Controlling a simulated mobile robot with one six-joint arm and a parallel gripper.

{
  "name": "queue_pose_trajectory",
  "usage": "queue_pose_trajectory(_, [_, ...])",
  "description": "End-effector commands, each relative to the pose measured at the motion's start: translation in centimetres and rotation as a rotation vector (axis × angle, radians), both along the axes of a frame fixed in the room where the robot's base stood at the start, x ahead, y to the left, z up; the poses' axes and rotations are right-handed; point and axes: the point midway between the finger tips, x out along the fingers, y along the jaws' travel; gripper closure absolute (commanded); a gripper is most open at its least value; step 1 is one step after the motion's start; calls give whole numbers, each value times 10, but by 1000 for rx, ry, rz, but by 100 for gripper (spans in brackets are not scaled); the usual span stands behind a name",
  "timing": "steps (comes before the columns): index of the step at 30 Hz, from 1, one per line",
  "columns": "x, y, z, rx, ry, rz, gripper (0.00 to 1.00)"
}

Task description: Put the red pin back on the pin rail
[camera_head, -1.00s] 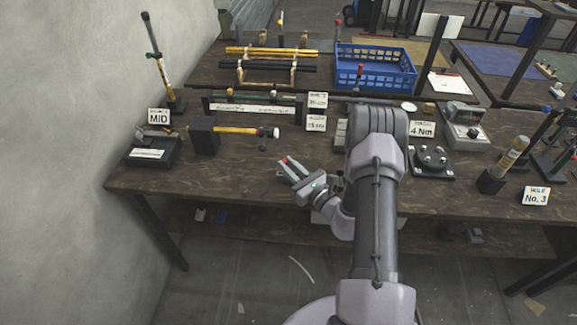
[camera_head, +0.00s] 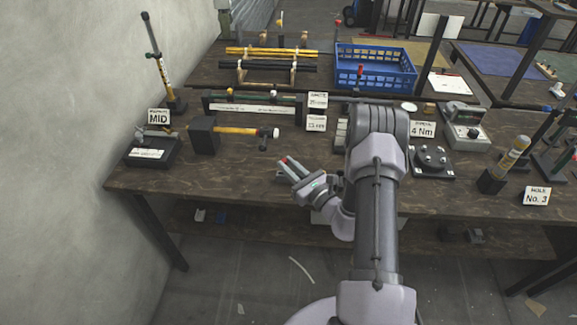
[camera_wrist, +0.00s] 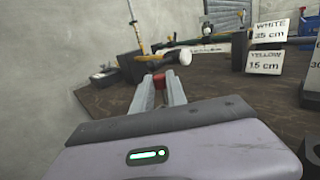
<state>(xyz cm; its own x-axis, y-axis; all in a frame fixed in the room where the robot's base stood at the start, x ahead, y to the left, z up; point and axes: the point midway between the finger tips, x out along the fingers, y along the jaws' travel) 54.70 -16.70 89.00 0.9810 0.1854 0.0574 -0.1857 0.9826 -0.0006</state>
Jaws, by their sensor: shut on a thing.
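My gripper (camera_head: 284,161) is low over the front part of the workbench, left of my arm. Its fingers are closed on a red piece (camera_wrist: 159,82), seen between the fingertips in the wrist view. I take it as the red pin; most of it is hidden by the fingers. In the head view only a trace of red shows at the tips. A low rail with a white label strip and small coloured knobs (camera_head: 253,109) stands behind the gripper, apart from it; it looks like the pin rail. Signs reading white 25 cm and yellow 15 cm (camera_wrist: 265,60) stand beside it.
A dark block with a yellow-handled tool (camera_head: 237,130) lies between my gripper and the rail. The MID sign (camera_head: 158,117) and a dark box (camera_head: 152,153) are at left. A blue crate (camera_head: 375,66) stands behind. Bare bench (camera_head: 220,180) lies left of my gripper.

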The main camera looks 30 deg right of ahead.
Motion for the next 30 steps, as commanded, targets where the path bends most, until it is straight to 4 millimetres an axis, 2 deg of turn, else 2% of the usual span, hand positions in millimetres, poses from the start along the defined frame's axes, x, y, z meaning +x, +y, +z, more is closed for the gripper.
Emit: queue_pose_trajectory(30, [0,0,-21,0,0,0,100])
